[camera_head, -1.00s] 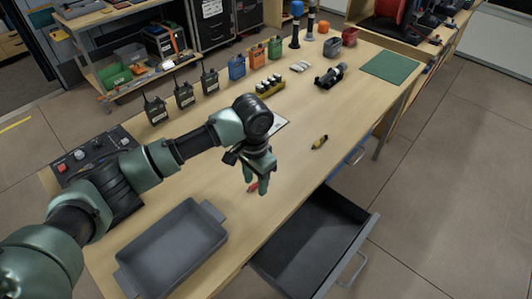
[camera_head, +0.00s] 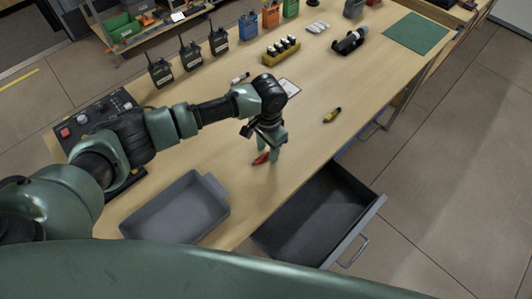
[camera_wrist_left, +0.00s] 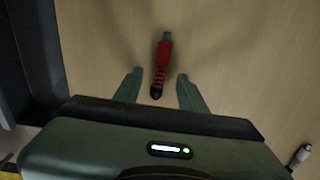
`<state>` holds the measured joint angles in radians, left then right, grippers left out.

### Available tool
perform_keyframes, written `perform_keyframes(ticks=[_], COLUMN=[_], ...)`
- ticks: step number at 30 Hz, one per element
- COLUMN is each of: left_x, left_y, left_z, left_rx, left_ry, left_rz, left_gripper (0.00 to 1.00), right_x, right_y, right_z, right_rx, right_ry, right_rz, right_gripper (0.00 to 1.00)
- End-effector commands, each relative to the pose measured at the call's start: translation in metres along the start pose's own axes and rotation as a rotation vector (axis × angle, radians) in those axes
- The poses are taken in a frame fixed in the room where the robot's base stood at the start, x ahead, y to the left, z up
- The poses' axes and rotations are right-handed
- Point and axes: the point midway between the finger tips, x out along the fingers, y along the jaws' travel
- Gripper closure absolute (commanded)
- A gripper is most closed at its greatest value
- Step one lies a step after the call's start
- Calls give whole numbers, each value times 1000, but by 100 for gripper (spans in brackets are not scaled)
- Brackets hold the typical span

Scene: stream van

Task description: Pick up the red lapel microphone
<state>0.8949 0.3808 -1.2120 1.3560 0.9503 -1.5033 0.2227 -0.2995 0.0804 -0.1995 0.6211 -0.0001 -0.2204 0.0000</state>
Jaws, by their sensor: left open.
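The red lapel microphone (camera_head: 261,158) lies on the wooden table, under and beside my left gripper. In the left wrist view the microphone (camera_wrist_left: 161,65) is a red ribbed body with dark ends, its near end between the two green fingertips. My left gripper (camera_head: 270,158) is open and points down at it, with a finger on either side and gaps between them and the microphone in the wrist view. Part of the microphone is hidden by a finger in the head view. My right gripper does not show.
A grey tray (camera_head: 223,190) stands at the table's front left. An open dark drawer (camera_head: 378,203) juts out at the front edge. A yellow-black item (camera_head: 332,115) lies to the right. Radios (camera_head: 161,73) and a yellow battery holder (camera_head: 270,58) stand behind.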

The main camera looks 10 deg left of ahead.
Motion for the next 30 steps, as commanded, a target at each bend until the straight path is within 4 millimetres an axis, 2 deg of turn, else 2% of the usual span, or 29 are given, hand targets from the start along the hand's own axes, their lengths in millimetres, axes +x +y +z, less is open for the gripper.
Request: perform_keyframes(ticks=[8,12,13,23,30], left_x=[4,3,3,2,-15], left_y=[0,0,0,0,0], left_z=[0,0,0,0,-1], left_rx=[1,1,1,1,0], left_ry=[2,2,2,2,4], left_rz=[0,0,0,0,1], left_gripper=[59,98,100,100,100], right_x=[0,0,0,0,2], right_y=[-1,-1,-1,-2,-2], right_z=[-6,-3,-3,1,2], right_rx=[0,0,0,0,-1], right_ry=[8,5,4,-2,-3], right_rz=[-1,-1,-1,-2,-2], right_gripper=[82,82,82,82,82])
